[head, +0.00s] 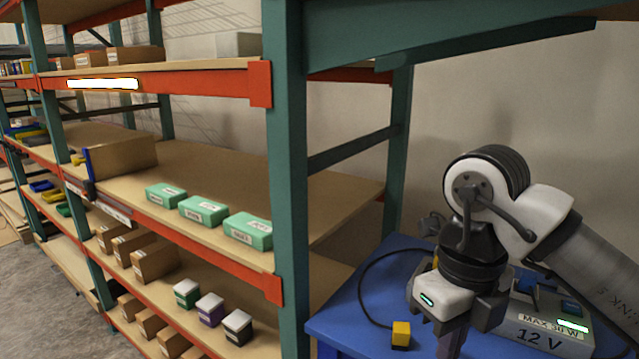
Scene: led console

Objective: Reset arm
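My arm reaches in from the right edge and bends down over a blue table (345,318). My gripper (455,335) hangs at its end, with a white housing and a small lit green strip. A dark greyish-purple piece shows below the housing and runs off the bottom edge; I cannot tell whether it is a finger or something held. The fingertips are out of view. A grey console box (548,340) marked "MAX 30 W" and "12 V" stands to the right of my gripper. It has blue parts on top and a lit green-white strip, and my arm partly hides it.
A small yellow and black block (401,335) lies on the table left of my gripper, with a black cable near it. A teal and orange shelf rack (287,180) fills the left and centre, holding green boxes (203,210) and cardboard boxes (120,156). Its post stands left of the table.

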